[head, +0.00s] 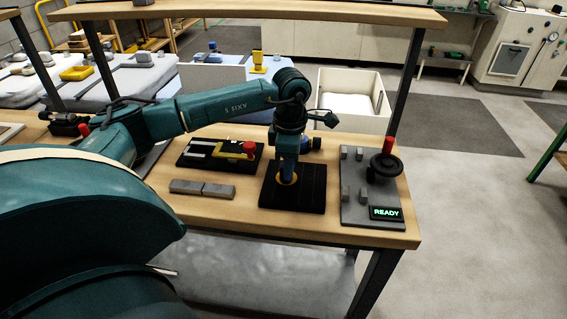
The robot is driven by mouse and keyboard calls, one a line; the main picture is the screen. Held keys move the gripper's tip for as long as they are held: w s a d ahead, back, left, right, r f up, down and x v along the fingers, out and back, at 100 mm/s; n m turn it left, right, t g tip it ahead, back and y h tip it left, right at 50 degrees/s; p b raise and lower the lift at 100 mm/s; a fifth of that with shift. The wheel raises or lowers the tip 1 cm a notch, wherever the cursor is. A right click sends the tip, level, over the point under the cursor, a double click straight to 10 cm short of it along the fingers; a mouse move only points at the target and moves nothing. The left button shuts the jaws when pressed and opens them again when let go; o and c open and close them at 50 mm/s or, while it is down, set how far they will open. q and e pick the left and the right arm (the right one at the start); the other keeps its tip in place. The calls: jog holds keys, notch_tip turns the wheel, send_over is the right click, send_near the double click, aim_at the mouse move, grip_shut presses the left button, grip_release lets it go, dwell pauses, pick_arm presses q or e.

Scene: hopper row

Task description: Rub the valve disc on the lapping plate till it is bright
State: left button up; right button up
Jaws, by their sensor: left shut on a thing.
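The lapping plate (309,196) looks like a dark, near-black square slab on the wooden bench. My left gripper (287,176) points down over the plate and is shut on the valve disc (287,182). Only a gold-coloured edge of the disc shows around the fingertips. The disc is at or very close to the plate's surface; I cannot tell whether it touches. The face of the disc is hidden, so its brightness cannot be seen. My right gripper is not in view.
Right of the plate stands a grey fixture (352,212) with a black handwheel (386,167) and a green READY sign (386,212). Left are grey blocks (202,189) and a black tray (190,163) with a yellow, red-ended tool (238,152). A white bin (377,117) stands behind.

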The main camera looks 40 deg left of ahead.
pick_arm(q)
jog(key=shift+w+d, duration=0.5)
jog(key=shift+d, duration=0.3)
jog(key=shift+w+d, duration=0.55)
jog(key=shift+d, duration=0.3)
jog(key=shift+w+d, duration=0.5)
jog(key=shift+d, duration=0.3)
jog(key=shift+s+a, duration=0.1)
jog(key=shift+s+a+b, duration=0.1)
jog(key=shift+s+a, duration=0.55)
jog(key=shift+a, duration=0.35)
jog(key=shift+s+a+b, duration=0.15)
jog(key=shift+s+a, duration=0.45)
jog(key=shift+a, duration=0.45)
jog(key=shift+s+a+b, duration=0.1)
jog(key=shift+s+a, duration=0.55)
jog(key=shift+a, duration=0.35)
jog(key=shift+d, duration=0.15)
jog(key=shift+w+d, duration=0.2)
jog(key=shift+d, duration=0.05)
jog(key=shift+w+d, duration=0.6)
jog(key=shift+d, duration=0.3)
jog(key=shift+w+d, duration=0.55)
jog(key=shift+d, duration=0.4)
jog(key=shift+w+d, duration=0.6)
jog(key=shift+d, duration=0.3)
jog(key=shift+a, duration=0.15)
